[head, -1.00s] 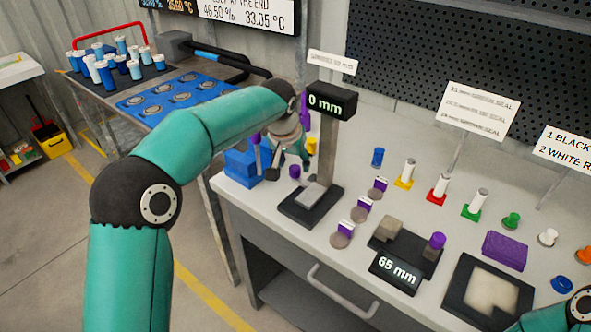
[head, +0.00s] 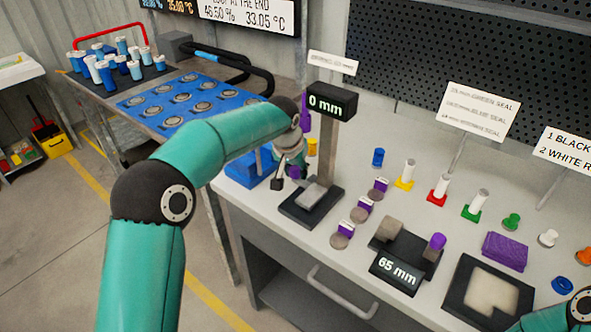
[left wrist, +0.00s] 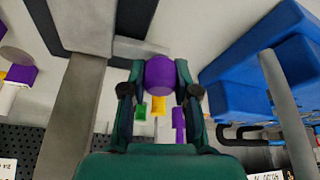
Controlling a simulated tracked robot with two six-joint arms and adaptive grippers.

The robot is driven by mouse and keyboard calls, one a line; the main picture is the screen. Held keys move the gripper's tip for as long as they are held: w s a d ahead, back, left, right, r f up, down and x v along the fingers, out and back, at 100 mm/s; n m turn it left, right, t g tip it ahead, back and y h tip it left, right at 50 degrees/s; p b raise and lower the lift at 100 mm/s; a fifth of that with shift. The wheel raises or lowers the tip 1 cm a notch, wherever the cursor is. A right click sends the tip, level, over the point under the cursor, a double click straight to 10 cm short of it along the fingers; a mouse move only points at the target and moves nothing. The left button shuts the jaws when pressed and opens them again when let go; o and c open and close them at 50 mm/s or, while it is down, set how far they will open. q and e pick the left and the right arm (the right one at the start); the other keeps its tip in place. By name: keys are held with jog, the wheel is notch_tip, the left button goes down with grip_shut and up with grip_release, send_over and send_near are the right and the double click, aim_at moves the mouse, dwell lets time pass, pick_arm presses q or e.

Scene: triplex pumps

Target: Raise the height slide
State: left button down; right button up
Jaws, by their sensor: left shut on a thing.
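The height gauge stands near the table's left end in the head view, with a dark base (head: 300,215), a grey post (head: 328,140) and a display (head: 331,103) reading "0 mm". Its grey slide (head: 313,191) sits low, just above the base, with a purple knob (head: 293,172) on its left. My left gripper (head: 288,176) is at this knob. In the left wrist view the purple knob (left wrist: 160,76) sits between both fingers, and the gripper is shut on it. My right gripper is outside the views; only a bit of my right arm shows at the bottom right.
A blue stand (head: 243,170) is close to the left of the gauge. A sign (head: 333,63) stands behind the gauge.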

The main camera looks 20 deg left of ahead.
pick_arm(q)
notch_tip(320, 180, up, 5)
jog(key=p, duration=0.3)
jog(key=shift+f+p, duration=0.1)
jog(key=shift+p, duration=0.25)
jog(key=shift+f, duration=0.15)
jog(key=c, duration=0.9)
grip_release()
jog(key=shift+o, duration=0.2)
jog(key=v, duration=1.1)
jog(key=shift+s+r, duration=0.25)
jog(key=shift+r, duration=0.1)
